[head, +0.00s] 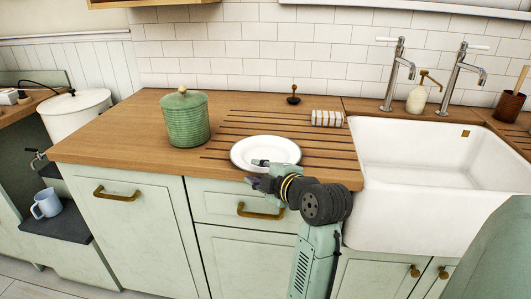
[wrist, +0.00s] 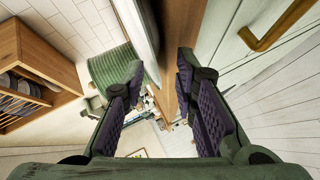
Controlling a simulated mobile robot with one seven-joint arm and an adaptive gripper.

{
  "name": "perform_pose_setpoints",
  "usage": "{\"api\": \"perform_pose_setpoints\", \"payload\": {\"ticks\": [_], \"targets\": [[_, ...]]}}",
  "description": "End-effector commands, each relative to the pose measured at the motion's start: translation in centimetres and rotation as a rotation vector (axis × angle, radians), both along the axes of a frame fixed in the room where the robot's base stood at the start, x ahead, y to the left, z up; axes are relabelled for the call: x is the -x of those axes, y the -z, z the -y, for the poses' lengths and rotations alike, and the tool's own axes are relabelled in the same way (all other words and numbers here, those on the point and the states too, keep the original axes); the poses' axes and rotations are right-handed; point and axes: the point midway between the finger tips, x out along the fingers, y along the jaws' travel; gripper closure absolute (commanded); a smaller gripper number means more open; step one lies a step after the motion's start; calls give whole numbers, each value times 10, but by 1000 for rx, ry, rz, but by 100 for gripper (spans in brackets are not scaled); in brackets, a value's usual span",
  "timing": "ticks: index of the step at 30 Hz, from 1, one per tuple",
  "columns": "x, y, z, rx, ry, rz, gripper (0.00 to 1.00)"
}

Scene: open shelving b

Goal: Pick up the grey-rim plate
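A round plate (head: 272,148) lies flat on the wooden counter near its front edge. It looks white, and a grey rim is hard to make out at this size. My gripper (head: 256,172) is at the plate's near-left side, with one finger over the plate and the other lower, by the counter's front edge. In the wrist view my gripper (wrist: 160,65) has its fingers wide apart. The plate (wrist: 138,30) shows there edge-on as a pale strip reaching toward the gap. Whether a finger touches it I cannot tell.
A green ribbed canister (head: 182,120) stands left of the plate. A striped white block (head: 327,118) and a small dark-knobbed object (head: 293,95) are behind it. A white sink (head: 430,160) is to the right. The counter's left part (head: 110,140) is clear. A brass handle (head: 260,212) sits on the drawer below.

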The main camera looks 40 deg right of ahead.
Motion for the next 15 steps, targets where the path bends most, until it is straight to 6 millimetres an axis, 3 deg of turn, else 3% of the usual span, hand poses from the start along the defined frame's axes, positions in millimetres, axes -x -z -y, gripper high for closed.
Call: {"api": "perform_pose_setpoints", "payload": {"ticks": [6,15], "targets": [[-1,1,0,0,0,0,74],[-1,1,0,0,0,0,94]]}}
